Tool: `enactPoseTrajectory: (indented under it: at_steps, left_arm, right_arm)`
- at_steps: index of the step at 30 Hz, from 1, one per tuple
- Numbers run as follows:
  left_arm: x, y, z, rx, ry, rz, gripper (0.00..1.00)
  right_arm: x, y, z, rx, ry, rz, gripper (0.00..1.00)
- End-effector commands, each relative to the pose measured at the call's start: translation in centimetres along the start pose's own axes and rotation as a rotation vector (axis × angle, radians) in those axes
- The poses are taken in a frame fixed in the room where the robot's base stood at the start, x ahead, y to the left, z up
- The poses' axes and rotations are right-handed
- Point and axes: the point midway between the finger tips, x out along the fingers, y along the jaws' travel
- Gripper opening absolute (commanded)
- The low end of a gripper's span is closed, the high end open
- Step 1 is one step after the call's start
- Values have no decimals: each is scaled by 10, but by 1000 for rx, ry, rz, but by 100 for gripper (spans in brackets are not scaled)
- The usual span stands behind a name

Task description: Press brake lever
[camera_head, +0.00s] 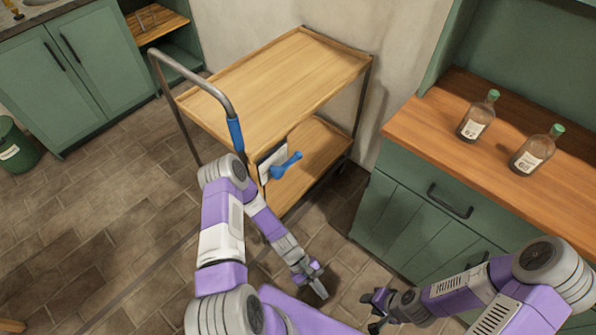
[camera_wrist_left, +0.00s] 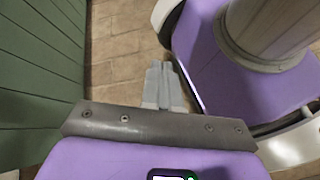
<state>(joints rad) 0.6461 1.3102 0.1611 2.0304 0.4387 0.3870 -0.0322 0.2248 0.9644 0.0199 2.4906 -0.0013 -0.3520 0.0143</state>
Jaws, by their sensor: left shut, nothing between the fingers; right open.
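The blue brake lever (camera_head: 287,164) sticks out from a pale plate (camera_head: 270,163) on the near corner of the wooden trolley (camera_head: 275,80), below the blue grip (camera_head: 235,134) of its grey push handle. My left gripper (camera_head: 318,287) is low over the floor, below and to the right of the lever and clear of it. It is shut and empty; its closed fingers also show in the left wrist view (camera_wrist_left: 162,85). My right gripper (camera_head: 374,311) is open at the lower middle right, away from the trolley. The lever is not visible in the left wrist view.
A green cabinet (camera_head: 415,215) with a wooden top stands on the right, with two bottles (camera_head: 477,115) (camera_head: 537,149) on it. Green cupboards (camera_head: 70,60) and a green bin (camera_head: 15,145) are at the left. Tiled floor (camera_head: 90,235) lies open left of the trolley.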

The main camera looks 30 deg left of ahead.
Motion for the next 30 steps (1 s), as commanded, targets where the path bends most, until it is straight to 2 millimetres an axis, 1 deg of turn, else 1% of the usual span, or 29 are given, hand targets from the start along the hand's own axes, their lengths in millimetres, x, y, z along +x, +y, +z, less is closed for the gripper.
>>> enactPoseTrajectory:
  at_steps: [1, 4, 6, 9, 12, 17, 30]
  left_arm:
    - [-8, -8, 3, 106, 98, -92, 0]
    - [-26, -15, 3, 311, 283, -213, 0]
    - [-39, -12, 5, 444, 387, -260, 0]
    - [-54, -3, 11, 593, 494, -287, 0]
    - [-63, 6, 17, 690, 559, -290, 0]
    - [-68, 12, 21, 746, 596, -287, 0]
    - [-67, 12, 21, 743, 595, -286, 0]
  right_arm:
    - [0, 0, 0, 0, 0, 0, 43]
    - [0, 0, 0, 0, 0, 0, 43]
    - [0, 0, 0, 0, 0, 0, 43]
    - [0, 0, 0, 0, 0, 0, 43]
    - [0, 0, 0, 0, 0, 0, 43]
    - [0, 0, 0, 0, 0, 0, 43]
    - [0, 0, 0, 0, 0, 0, 43]
